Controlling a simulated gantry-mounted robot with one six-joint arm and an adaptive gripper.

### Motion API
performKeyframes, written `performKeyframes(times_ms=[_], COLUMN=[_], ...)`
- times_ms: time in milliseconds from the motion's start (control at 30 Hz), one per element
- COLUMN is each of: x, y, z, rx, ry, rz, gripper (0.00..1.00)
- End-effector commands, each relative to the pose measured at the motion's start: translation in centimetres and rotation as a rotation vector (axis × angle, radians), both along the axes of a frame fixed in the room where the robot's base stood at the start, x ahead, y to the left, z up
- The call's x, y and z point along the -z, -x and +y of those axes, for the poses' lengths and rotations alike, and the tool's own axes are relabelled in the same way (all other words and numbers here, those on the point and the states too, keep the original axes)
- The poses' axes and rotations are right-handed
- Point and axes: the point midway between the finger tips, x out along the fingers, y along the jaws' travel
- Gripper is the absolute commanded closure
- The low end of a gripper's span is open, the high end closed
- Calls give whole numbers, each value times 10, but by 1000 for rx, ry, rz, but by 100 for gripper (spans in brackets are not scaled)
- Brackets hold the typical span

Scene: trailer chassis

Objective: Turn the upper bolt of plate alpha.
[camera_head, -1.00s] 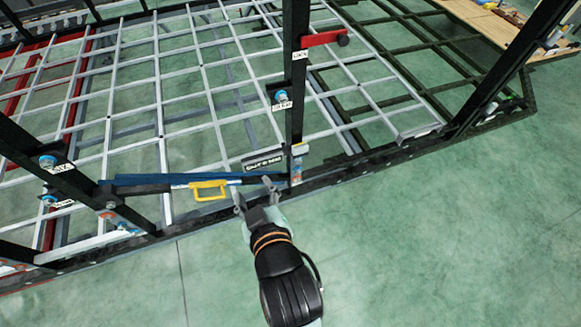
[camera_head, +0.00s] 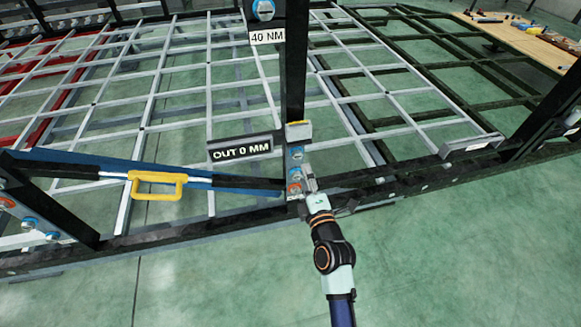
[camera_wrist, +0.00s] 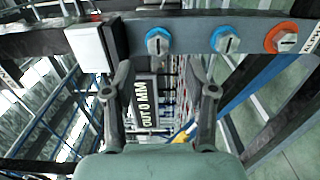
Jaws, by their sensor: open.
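A grey metal plate (camera_head: 296,163) with several bolts in a row is fixed low on the black upright post. The middle bolt (camera_wrist: 228,43) also has a blue ring, and the lower one (camera_wrist: 281,38) an orange ring. My gripper (camera_head: 320,194) is just right of the plate's lower part. In the wrist view my gripper's fingers (camera_wrist: 160,72) are apart and empty, with the upper bolt beyond the gap between them.
A pale block (camera_head: 298,131) sits above the plate, beside an "OUT 0 MM" display (camera_head: 240,149). A blue brace with a yellow handle (camera_head: 157,186) meets the post from the left. A black bottom rail (camera_head: 400,186) runs past my gripper. The floor in front is clear.

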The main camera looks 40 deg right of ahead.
Motion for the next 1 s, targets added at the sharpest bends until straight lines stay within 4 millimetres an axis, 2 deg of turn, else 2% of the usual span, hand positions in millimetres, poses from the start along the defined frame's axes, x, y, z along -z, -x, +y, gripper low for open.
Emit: performKeyframes(times_ms=[167,400,533,867,1000], x=[-3,-2,-2,-3,-3], y=[-8,-48,-64,-71,-70], z=[-4,-23,-30,-33,-33], rx=[-1,-2,-2,-2,-2], ry=[1,0,-1,-1,-1], rz=[0,-1,-2,0,0], gripper=[44,44,44,44,65])
